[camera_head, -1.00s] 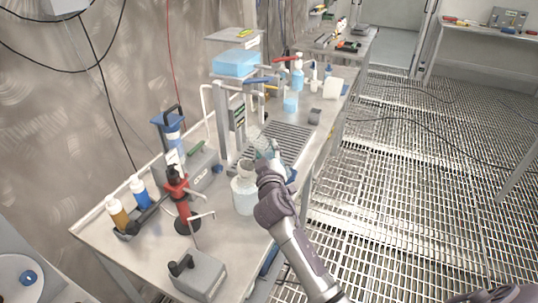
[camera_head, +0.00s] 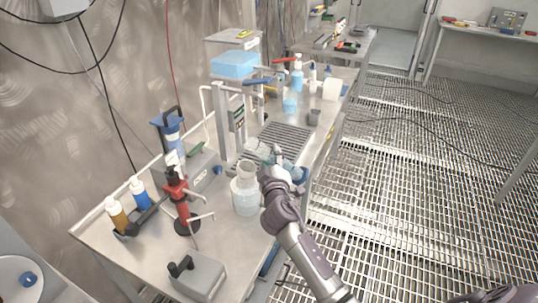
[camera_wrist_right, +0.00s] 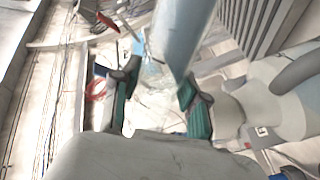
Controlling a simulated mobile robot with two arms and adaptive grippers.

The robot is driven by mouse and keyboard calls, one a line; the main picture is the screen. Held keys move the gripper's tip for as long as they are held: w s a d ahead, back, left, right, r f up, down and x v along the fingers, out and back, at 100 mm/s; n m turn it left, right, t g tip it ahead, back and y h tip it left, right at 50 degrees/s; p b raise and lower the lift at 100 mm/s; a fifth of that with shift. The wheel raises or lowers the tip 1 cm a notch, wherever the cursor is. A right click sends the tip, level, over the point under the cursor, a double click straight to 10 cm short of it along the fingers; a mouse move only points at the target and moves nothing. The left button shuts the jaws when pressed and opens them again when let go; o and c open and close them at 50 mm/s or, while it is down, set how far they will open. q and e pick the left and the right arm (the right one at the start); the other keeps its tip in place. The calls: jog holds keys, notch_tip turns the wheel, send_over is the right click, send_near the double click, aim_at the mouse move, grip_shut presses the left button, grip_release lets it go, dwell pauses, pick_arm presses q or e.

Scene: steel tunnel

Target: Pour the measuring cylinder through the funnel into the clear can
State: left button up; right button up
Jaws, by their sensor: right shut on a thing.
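The clear can (camera_head: 246,201) stands upright on the steel bench, and the pale funnel (camera_head: 246,170) sits in its top. My right gripper (camera_head: 284,165) is just right of the funnel, above the bench. It is shut on the clear measuring cylinder (camera_head: 261,151), which is tilted and lies beyond the funnel in the head view. In the right wrist view the cylinder (camera_wrist_right: 181,32) shows bluish and see-through between the green-padded fingers (camera_wrist_right: 160,98). I cannot tell whether liquid is leaving it. My left gripper is not in view.
A red-black stand (camera_head: 178,197) and two bottles (camera_head: 129,205) are left of the can. A grey block (camera_head: 198,276) is at the near corner. A balance-like column (camera_head: 236,118) and slotted drain plate (camera_head: 283,138) lie behind.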

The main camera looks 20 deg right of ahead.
dwell(0.4)
jog(key=shift+d+r+n+p, duration=0.1)
jog(key=shift+d+n+p, duration=0.15)
jog(key=shift+n+p, duration=0.45)
jog(key=shift+s+d+n, duration=0.1)
jog(key=shift+n, duration=0.5)
jog(key=shift+r+n+p, duration=0.2)
jog(key=shift+n+p, duration=0.25)
jog(key=shift+n, duration=0.05)
jog(key=shift+n+p, duration=0.35)
jog(key=shift+n, duration=0.35)
